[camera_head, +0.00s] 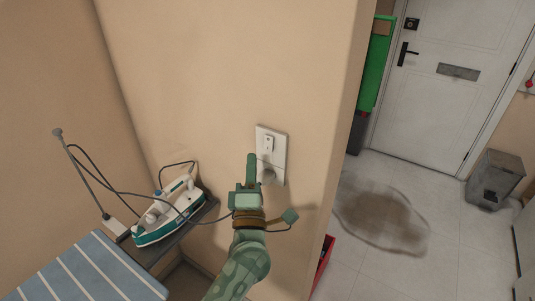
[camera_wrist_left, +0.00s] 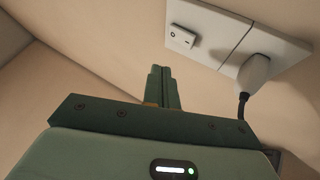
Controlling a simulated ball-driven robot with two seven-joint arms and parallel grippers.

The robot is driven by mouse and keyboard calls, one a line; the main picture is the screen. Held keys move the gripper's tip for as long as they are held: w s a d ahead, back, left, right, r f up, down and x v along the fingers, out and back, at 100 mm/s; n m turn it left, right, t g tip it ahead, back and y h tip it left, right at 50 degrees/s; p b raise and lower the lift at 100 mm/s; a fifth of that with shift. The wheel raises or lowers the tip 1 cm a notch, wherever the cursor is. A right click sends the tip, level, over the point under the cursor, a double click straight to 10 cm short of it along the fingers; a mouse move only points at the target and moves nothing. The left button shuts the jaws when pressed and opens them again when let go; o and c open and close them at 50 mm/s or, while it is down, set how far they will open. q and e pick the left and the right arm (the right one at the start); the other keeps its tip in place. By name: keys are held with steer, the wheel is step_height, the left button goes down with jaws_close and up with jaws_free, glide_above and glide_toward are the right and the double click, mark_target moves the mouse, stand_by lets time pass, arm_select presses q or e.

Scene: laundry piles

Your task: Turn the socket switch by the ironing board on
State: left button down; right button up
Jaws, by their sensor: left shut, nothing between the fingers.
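A white wall socket plate (camera_head: 281,146) is on the beige wall. Its small switch (camera_head: 268,143) is on the upper part, and a plug (camera_head: 267,177) is in the lower part. In the left wrist view, the switch (camera_wrist_left: 180,37) has small dark marks and the plug (camera_wrist_left: 256,72) has a dark cord. I cannot tell whether it is on or off. My left gripper (camera_head: 252,158) is shut and empty, pointing up just left of the plate in the head view. In the left wrist view its fingertips (camera_wrist_left: 163,70) are below the switch, apparently apart from it. My right gripper is not in view.
A blue striped ironing board (camera_head: 85,272) is at the lower left, with a white and teal iron (camera_head: 168,222) at its end. A cord runs from the iron area towards my left wrist. A wall edge, a white door (camera_head: 460,105) and a grey bin (camera_head: 495,177) are to the right.

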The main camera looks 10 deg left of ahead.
mark_target(264, 142)
arm_select(q)
steer(key=shift+w+d+f+b, duration=0.1)
steer(key=shift+w+d+b, duration=0.2)
steer(key=shift+w, duration=0.5)
steer(key=shift+w+d+f+b, duration=0.1)
steer(key=shift+w+d+b, duration=0.15)
steer(key=shift+w, duration=0.55)
steer(key=shift+w, duration=0.1)
stand_by(0.8)
steer(key=shift+w+d, duration=0.15)
steer(key=shift+w, duration=0.15)
steer(key=shift+w+d, duration=0.1)
steer(key=shift+w, duration=0.15)
stand_by(0.7)
steer(key=shift+s, duration=0.1)
steer(key=shift+s+a+p, duration=0.25)
steer(key=shift+s+p, duration=0.15)
steer(key=shift+s, duration=0.25)
